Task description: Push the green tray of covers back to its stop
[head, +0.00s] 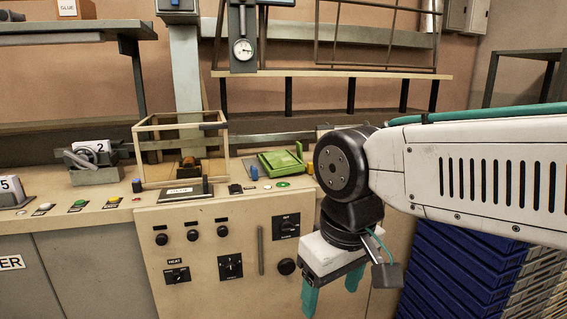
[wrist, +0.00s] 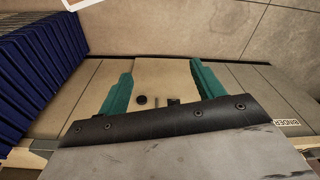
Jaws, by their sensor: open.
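The green tray (head: 280,163) lies on the bench top in the head view, right of the wooden-framed box. What lies in it is too small to make out, and my arm is close to its right side. My gripper (head: 332,290) hangs in front of the bench's front panel, below the bench top and to the right of the tray. Its teal fingers point down and are apart, with nothing between them. In the wrist view the open fingers (wrist: 158,92) frame the bench front and floor; the tray is not visible there.
A wooden-framed box (head: 137,142) stands left of the tray. A blue peg (head: 254,173) and a green button (head: 283,184) sit near the tray. Stacked blue crates (head: 455,275) stand at the lower right, also in the wrist view (wrist: 35,75). A gauge (head: 243,50) hangs above.

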